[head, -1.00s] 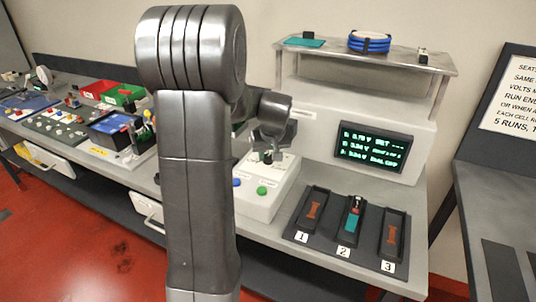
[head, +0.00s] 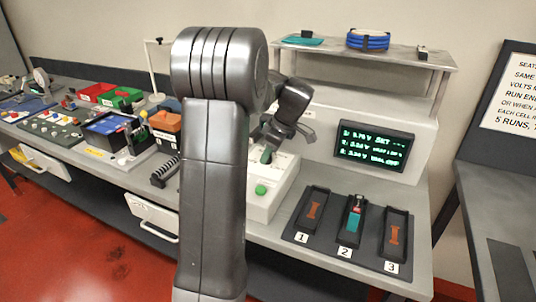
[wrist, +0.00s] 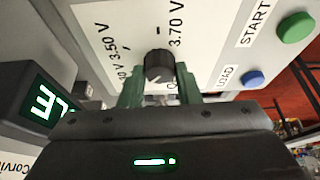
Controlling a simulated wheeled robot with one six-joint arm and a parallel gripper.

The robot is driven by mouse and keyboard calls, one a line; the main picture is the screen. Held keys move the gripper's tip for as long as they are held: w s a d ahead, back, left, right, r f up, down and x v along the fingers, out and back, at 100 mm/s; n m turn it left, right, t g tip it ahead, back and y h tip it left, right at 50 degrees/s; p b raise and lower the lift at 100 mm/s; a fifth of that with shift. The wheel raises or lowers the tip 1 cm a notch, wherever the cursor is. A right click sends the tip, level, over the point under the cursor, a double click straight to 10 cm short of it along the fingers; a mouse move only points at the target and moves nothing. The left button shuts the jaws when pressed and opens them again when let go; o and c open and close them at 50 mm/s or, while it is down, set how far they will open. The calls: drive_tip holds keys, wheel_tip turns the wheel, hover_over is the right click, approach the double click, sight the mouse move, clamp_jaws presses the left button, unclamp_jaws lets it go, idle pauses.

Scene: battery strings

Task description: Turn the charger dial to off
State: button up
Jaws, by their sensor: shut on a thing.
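The charger is a pale box (head: 262,208) on the bench; its dial sits on the top panel. In the wrist view the dial (wrist: 158,66) is a round black knob with a pale mark on its near side. Labels 3.50 V and 3.70 V stand beside it; another, starting with O, is mostly hidden by a finger. My gripper (wrist: 159,78) has its green fingers on either side of the knob, shut on it. In the head view my gripper (head: 267,155) is tilted over the panel, and the knob is hidden.
The wrist view shows a green START button (wrist: 296,27) and a blue LOAD button (wrist: 252,78) near the dial. A lit screen (head: 374,147) stands behind. A black tray (head: 302,232) with three numbered slots lies right of the charger; slot 2 holds a teal cell. A shelf (head: 380,62) is above.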

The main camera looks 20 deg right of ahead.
drive_tip(key=n, duration=0.2)
drive_tip(key=n+g, duration=0.1)
drive_tip(key=n, duration=0.1)
drive_tip(key=shift+w+d+n+g+y, duration=0.1)
drive_tip(key=shift+n+g+y, duration=0.2)
drive_tip(key=shift+y, duration=0.1)
drive_tip(key=shift+w+n+g+p, duration=0.1)
drive_tip(key=shift+n+g+p, duration=0.6)
drive_tip(key=shift+n, duration=1.2)
drive_tip(key=o, duration=1)
drive_tip(key=shift+y, duration=0.3)
drive_tip(key=shift+r, duration=0.1)
drive_tip(key=v, duration=1.3)
drive_tip(key=shift+d+r, duration=0.1)
drive_tip(key=shift+r, duration=0.2)
drive_tip(key=shift+f, duration=0.15)
